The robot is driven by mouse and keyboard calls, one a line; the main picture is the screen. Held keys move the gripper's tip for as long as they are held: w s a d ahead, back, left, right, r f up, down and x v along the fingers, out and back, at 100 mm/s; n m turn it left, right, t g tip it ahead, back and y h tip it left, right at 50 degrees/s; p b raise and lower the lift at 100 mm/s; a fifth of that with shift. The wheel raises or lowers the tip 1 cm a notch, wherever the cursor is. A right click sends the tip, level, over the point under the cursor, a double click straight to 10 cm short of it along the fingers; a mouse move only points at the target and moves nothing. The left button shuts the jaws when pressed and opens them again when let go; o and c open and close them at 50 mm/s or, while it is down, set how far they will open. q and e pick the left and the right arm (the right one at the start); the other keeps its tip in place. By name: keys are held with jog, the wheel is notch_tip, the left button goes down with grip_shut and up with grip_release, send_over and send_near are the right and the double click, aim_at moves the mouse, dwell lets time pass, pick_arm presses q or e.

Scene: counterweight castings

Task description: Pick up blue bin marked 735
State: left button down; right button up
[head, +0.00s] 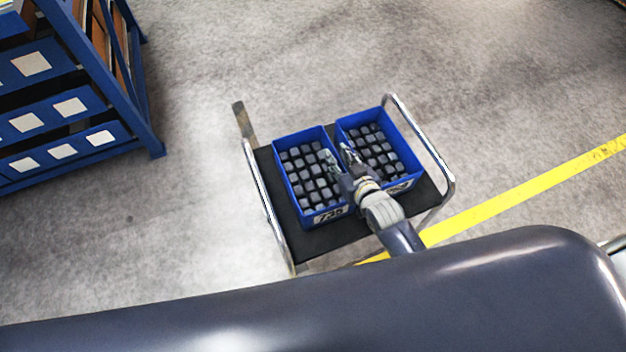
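Two blue bins full of dark grey castings stand side by side on a cart. The left bin (300,137) has a white front label (330,215) that seems to read 735. The right bin (362,117) has a front label partly hidden by my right arm. My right gripper (338,153) is above the neighbouring walls of the two bins, with its fingers apart. One finger is on the left bin's side and the other on the right bin's side. I cannot tell whether it touches a wall. My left gripper is not in view.
The cart has a dark deck (330,244) and metal rails at both sides (425,140). A blue rack (105,80) with labelled bins stands at upper left. A yellow floor line (520,195) runs at right. Grey floor around the cart is open.

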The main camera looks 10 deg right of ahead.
grip_shut()
jog(key=shift+w+r, duration=0.1)
jog(key=shift+r, duration=0.05)
